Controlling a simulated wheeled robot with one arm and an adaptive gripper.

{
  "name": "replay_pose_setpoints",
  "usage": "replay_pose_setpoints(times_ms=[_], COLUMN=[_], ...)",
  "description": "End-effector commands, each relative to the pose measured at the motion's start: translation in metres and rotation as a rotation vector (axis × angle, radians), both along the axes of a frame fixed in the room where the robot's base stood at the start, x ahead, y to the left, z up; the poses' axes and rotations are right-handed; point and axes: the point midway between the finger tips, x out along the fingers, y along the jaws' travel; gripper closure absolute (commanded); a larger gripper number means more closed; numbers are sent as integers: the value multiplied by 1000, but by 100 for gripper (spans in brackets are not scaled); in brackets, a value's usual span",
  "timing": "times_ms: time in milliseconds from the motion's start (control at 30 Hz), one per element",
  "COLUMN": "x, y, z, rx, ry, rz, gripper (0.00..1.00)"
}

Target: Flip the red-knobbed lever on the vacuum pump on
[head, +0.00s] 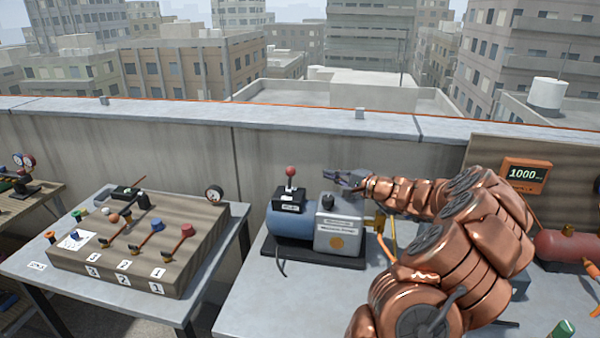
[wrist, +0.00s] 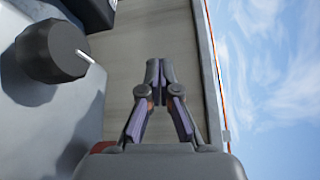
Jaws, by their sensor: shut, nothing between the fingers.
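The vacuum pump (head: 335,235) stands on the right-hand table, with a blue cylinder (head: 290,222) at its left and a grey box body at its right. The red-knobbed lever (head: 290,174) rises roughly upright from a black switch box on top of the blue cylinder. A black knob (head: 327,201) sits on the grey body; it also shows large in the wrist view (wrist: 52,52). My gripper (head: 326,175) is shut and empty, above the grey body and to the right of the red knob, apart from it. In the wrist view my gripper's fingertips (wrist: 159,62) meet; the red knob is not visible there.
A left table holds a wooden manifold board (head: 150,245) with valves and a gauge (head: 214,194). An orange display (head: 526,174) reading 1000 and a red cylinder (head: 565,247) are at the right. A concrete parapet (head: 300,160) runs behind. Hoses leave the pump's right side.

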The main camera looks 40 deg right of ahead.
Motion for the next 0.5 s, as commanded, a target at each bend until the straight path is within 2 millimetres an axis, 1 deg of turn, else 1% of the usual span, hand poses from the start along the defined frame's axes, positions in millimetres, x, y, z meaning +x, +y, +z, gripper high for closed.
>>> replay_pose_setpoints(times_ms=[333, 433, 500], x=[5, 15, 24], y=[4, 6, 8], z=[0, -1, -2], rx=[0, 2, 2], ry=[2, 4, 4], rz=[5, 5, 7], gripper=[100, 100, 100])
